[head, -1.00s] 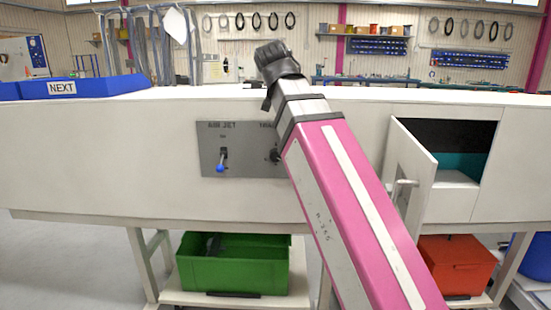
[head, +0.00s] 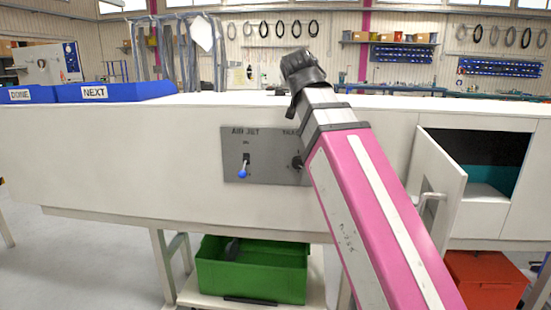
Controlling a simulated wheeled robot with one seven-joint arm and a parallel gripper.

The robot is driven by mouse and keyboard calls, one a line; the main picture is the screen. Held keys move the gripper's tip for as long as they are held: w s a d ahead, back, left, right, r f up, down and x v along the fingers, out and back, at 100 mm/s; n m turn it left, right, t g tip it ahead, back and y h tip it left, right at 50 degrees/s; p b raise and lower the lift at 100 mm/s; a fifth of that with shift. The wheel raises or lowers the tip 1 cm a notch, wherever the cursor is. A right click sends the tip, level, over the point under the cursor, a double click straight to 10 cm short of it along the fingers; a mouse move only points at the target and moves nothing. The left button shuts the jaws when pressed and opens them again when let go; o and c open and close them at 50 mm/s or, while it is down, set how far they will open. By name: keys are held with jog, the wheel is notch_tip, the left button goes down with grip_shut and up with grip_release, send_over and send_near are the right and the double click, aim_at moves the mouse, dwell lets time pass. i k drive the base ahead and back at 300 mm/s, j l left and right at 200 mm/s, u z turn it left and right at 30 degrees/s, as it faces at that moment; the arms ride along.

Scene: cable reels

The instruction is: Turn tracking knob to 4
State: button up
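The grey control panel (head: 262,172) is on the front of the white bench. Its left part reads AIR JET and has a lever with a blue tip (head: 243,171). The black tracking knob (head: 297,162) shows at the panel's right, partly hidden by my pink arm; its label is mostly covered and its setting cannot be read. My gripper (head: 299,68) is a dark shape at the arm's far end, above the bench top edge and higher than the knob. Its fingers cannot be made out.
A small white door (head: 438,190) stands open at the right, beside a dark compartment (head: 478,165). Blue bins marked DONE (head: 22,95) and NEXT (head: 110,91) sit on the bench at the left. A green crate (head: 250,270) and a red crate (head: 485,280) are below.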

aim_at(297, 163)
jog(key=l+u, duration=0.4)
jog(key=k+l+u, duration=0.15)
jog(key=u, duration=0.2)
jog(key=k+l+u, duration=0.1)
jog(key=l+u, duration=0.3)
jog(key=j, duration=0.05)
